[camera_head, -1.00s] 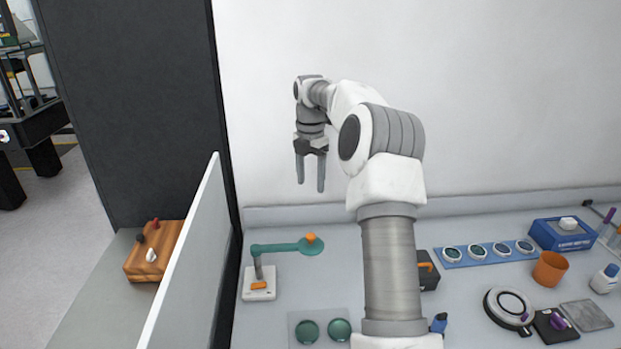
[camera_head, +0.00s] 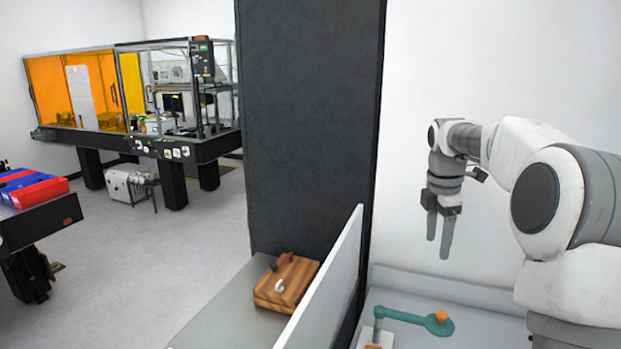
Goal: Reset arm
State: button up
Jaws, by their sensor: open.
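My gripper (camera_head: 438,243) hangs at the right of the head view with its fingers pointing down. It is open, with a gap between the two fingers and nothing held. It is above the bench, in front of the white wall. My white and grey arm fills the right side of the view and runs off the right edge.
Below my gripper stands a teal-armed device (camera_head: 402,316) with an orange knob. A white partition (camera_head: 322,290) and dark pillar (camera_head: 308,130) stand left of it. A wooden block (camera_head: 286,283) lies on a grey surface. An enclosed optical table (camera_head: 190,148) stands far left, past open floor.

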jog(key=s+a+r+m+t, duration=0.1)
jog(key=s+a+r+m, duration=0.3)
jog(key=s, duration=0.3)
jog(key=s+a+r+m+t, duration=0.1)
jog(key=s+a+r+m, duration=0.1)
jog(key=s+a+m, duration=0.45)
jog(key=s+a+f+m+t, duration=0.1)
jog(key=s+f+m, duration=0.1)
jog(key=s, duration=0.3)
jog(key=s+a+f+m+t, duration=0.1)
jog(key=s+f+m, duration=0.1)
jog(key=s, duration=0.4)
jog(key=s+a+f+m+y, duration=0.1)
jog(key=s+f+m, duration=0.1)
jog(key=s+m, duration=0.2)
jog(key=shift+s+a+f+t+b, duration=0.15)
jog(key=shift+s+t+b, duration=0.25)
jog(key=shift+s, duration=0.8)
jog(key=shift+m, duration=0.25)
